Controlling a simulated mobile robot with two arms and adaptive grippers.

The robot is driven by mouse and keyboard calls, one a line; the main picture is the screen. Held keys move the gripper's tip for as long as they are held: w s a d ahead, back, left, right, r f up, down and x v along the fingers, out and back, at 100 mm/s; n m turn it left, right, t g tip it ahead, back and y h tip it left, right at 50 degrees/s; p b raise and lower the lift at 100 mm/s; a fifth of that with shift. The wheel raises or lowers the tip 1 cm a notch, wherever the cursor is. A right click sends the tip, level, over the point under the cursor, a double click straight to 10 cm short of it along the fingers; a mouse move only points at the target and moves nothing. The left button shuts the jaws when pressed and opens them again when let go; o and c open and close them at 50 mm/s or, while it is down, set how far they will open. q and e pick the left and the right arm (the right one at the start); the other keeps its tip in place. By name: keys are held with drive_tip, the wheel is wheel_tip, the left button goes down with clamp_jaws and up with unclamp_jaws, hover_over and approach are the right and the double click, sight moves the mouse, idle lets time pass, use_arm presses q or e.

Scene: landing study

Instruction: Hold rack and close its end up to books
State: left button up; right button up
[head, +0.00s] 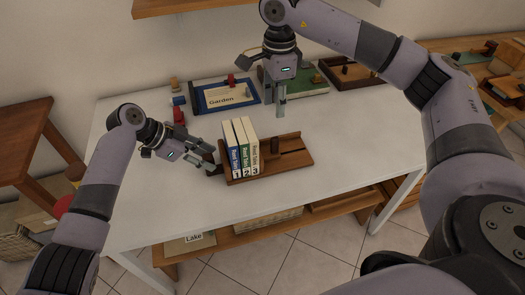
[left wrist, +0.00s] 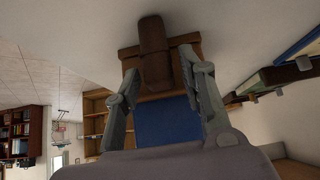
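The wooden rack (head: 285,168) lies on the white table. Three books (head: 240,148) with white, blue and green on their spines, numbered 1, 2 and 3, stand upright at its left part. The rack's sliding end (head: 291,144) stands to the right, with a gap between it and the books. My left gripper (head: 213,162) is at the rack's left end. In the left wrist view its fingers (left wrist: 160,75) are apart, with a brown wooden part of the rack (left wrist: 154,50) between them; contact is unclear. My right gripper (head: 281,110) hangs pointing down behind the rack, holding nothing visible.
A blue-framed "Garden" board (head: 228,97) and a green board (head: 309,82) lie at the back of the table. Small red and blue pieces (head: 179,109) stand at the back left. The table's right front (head: 360,150) is clear.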

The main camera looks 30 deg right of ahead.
use_arm(q)
drive_tip(key=shift+o, duration=0.6)
drive_tip(key=v, duration=1.2)
drive_tip(key=shift+f, duration=0.1)
